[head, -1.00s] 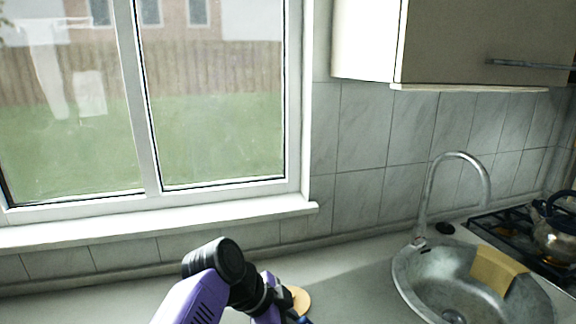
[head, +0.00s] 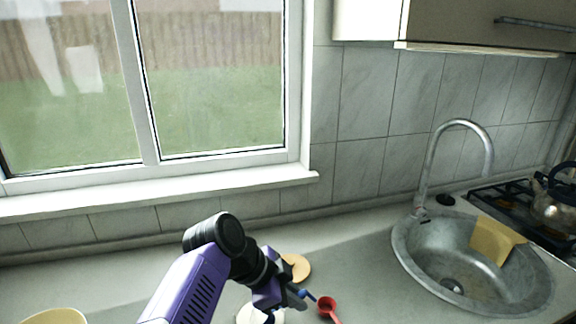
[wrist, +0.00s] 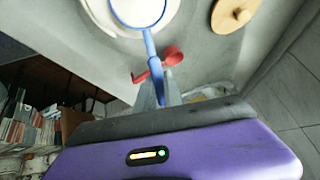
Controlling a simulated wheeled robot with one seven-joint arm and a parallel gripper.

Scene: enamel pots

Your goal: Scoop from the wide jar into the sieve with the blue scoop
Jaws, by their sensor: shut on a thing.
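My gripper (head: 296,299) is low over the counter in the head view, partly behind my own arm. In the wrist view its fingers (wrist: 158,92) are shut on the handle of the blue scoop (wrist: 150,45). The scoop's round blue-rimmed head is at the top of that view, pale inside; I cannot tell whether that is a load. A wide, pale round vessel (wrist: 96,12), probably the wide jar, lies behind and around the scoop head, cut off by the frame. I cannot tell whether the scoop is inside it. I cannot make out the sieve for certain.
A red utensil (head: 328,303) lies just right of my gripper. A round wooden lid (head: 297,266) with a knob is behind it. A yellow bowl (head: 58,317) is at the lower left. The sink (head: 405,262) is at the right, with clear counter before it.

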